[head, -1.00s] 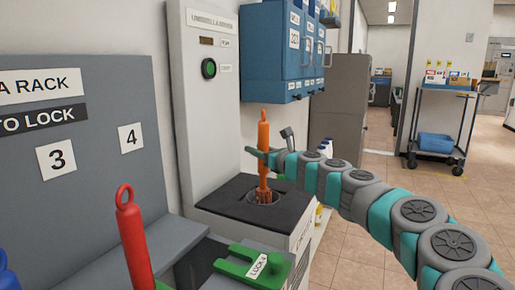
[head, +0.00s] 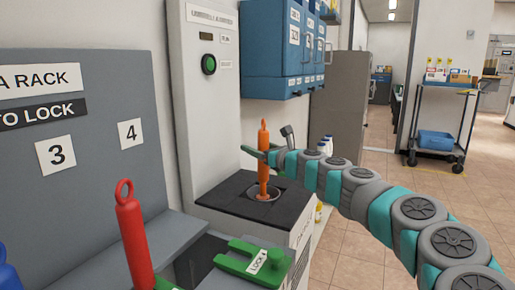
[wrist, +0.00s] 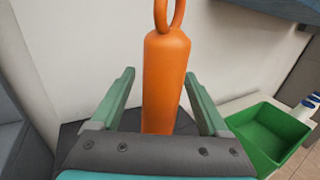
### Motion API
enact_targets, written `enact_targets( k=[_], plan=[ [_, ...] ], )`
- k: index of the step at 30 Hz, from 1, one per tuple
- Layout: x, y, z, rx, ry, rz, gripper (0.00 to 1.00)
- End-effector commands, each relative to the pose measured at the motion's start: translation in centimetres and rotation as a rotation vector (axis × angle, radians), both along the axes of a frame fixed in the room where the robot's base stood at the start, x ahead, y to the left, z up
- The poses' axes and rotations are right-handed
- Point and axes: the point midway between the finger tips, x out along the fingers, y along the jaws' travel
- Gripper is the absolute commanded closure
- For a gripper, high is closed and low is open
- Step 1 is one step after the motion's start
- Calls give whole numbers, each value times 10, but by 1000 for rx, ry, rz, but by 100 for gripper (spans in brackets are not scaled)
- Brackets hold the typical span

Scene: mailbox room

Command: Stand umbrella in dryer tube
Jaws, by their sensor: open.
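The orange umbrella (head: 263,150) stands upright in the round opening of the dryer tube (head: 264,194), on the black top of the umbrella dryer (head: 232,192). Its lower end is hidden inside the tube. My gripper (head: 258,152) is at the upper part of the umbrella. In the wrist view the orange umbrella (wrist: 166,75) with its ring handle stands between the two green fingers of my gripper (wrist: 158,90). The fingers are spread, with a gap on each side of the umbrella.
The dryer's tall white panel has a green button (head: 209,65). A red umbrella (head: 133,235) stands in the grey rack (head: 80,150) at the left, near a green lock piece (head: 252,263). Blue mailboxes (head: 280,50) hang behind. A green bin (wrist: 268,135) shows at right.

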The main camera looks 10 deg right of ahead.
Motion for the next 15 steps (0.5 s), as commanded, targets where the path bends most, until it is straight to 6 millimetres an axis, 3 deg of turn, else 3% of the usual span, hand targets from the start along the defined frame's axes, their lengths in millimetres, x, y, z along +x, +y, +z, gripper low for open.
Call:
enact_targets(
  k=[5,15],
  plan=[
    [-5,-3,0,0,0,0,22],
    [-39,-20,1,2,-1,1,22]
  ],
)
